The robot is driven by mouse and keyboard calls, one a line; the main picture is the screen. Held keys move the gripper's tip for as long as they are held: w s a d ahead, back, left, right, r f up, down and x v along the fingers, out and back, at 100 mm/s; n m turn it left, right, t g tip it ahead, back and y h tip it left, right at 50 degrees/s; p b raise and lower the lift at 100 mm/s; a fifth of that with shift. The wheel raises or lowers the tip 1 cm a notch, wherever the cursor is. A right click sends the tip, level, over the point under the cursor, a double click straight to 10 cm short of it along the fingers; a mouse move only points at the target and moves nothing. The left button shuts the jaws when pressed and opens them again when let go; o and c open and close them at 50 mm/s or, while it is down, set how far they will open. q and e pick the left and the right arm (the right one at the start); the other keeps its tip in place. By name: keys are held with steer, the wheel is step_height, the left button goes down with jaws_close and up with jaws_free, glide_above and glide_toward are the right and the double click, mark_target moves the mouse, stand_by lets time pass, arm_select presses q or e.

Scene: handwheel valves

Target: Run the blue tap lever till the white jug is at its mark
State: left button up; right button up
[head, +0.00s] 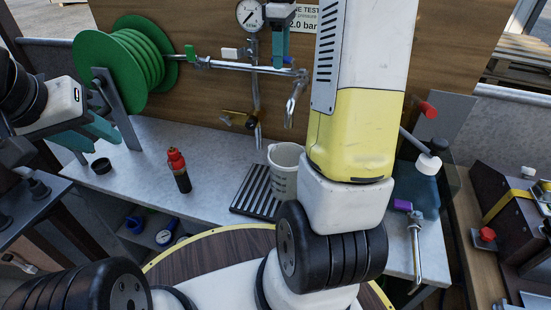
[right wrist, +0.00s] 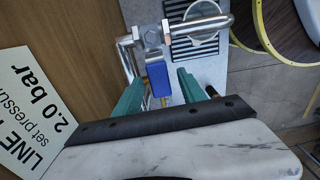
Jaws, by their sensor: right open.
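The white jug (head: 283,175) stands upright on the black slatted grate beneath the metal spout (head: 296,100). Its level and mark cannot be made out. In the right wrist view the jug (right wrist: 203,30) shows partly behind the tap pipe. The blue tap lever (right wrist: 157,76) lies between the spread teal fingers of my right gripper (right wrist: 160,92), with no clear contact on either side. In the head view my right gripper (head: 280,45) is at the tap pipe. My left gripper (head: 92,136) is open and empty at the left, near the hose reel.
The black grate (head: 248,198) lies on the grey bench. A red-capped bottle (head: 179,170) stands left of it. A green hose reel (head: 135,60) and a pressure gauge (head: 250,14) are at the back. My right arm hides part of the bench.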

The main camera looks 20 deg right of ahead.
steer(key=shift+r, duration=0.1)
steer(key=shift+r, duration=2.95)
step_height(320, 180, up, 7)
steer(key=s+a+f+m+t+y, duration=0.1)
steer(key=s+a+f+m+t, duration=0.2)
steer(key=s, duration=0.8)
steer(key=s+a+f+m+t+y, duration=0.1)
steer(key=s+a+f+m+t, duration=0.2)
steer(key=s+a+f+m, duration=0.4)
steer(key=shift+s+a+f, duration=1.35)
steer(key=shift+s+f, duration=0.35)
steer(key=shift+s, duration=0.75)
